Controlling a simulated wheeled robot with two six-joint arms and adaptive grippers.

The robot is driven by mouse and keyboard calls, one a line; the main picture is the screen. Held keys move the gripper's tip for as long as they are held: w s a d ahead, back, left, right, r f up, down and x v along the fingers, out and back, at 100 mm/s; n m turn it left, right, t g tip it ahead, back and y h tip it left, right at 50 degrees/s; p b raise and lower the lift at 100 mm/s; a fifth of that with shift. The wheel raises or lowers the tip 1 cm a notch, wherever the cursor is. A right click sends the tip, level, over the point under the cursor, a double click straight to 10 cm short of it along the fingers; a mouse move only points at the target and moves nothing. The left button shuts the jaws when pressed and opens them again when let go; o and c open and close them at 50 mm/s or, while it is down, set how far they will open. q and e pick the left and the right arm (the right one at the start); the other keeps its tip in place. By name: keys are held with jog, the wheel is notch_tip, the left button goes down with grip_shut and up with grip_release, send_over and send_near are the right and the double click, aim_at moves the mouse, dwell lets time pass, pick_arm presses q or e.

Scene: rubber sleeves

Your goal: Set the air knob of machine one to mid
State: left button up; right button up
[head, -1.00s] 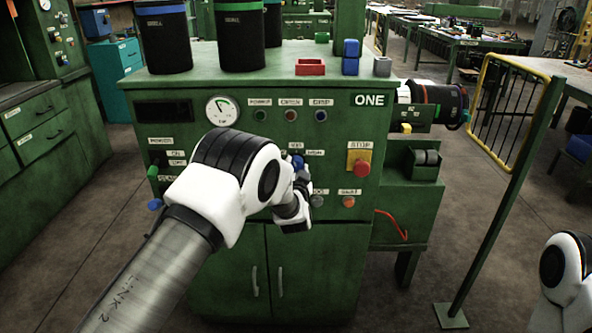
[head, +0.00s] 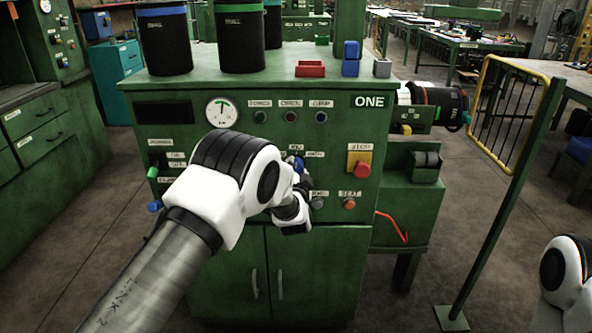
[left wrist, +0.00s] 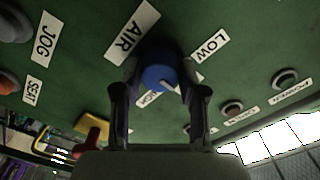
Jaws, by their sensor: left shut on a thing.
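Machine one (head: 345,245) is a green cabinet with a sign reading ONE. My left gripper (left wrist: 160,88) is shut on the blue air knob (left wrist: 158,72), one finger on each side, in the left wrist view. An AIR label (left wrist: 132,30) and a LOW label (left wrist: 209,47) sit around it; another label is partly covered by the knob and finger. In the head view a bit of the blue knob (head: 298,163) shows past my left wrist, and the fingers are mostly hidden. The round gauge (head: 221,112) has its needle pointing about straight up. My right gripper is out of view.
A red stop button (head: 361,168) on a yellow box is right of the knob. Lamps and buttons sit above and below it. A red tray (head: 310,68) and blue blocks (head: 350,58) stand on top. A green post and yellow rail (head: 478,95) are at right.

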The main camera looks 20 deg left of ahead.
pick_arm(q)
jog(key=o, duration=1.1)
jog(key=shift+o, duration=0.2)
jog(key=v, duration=1.2)
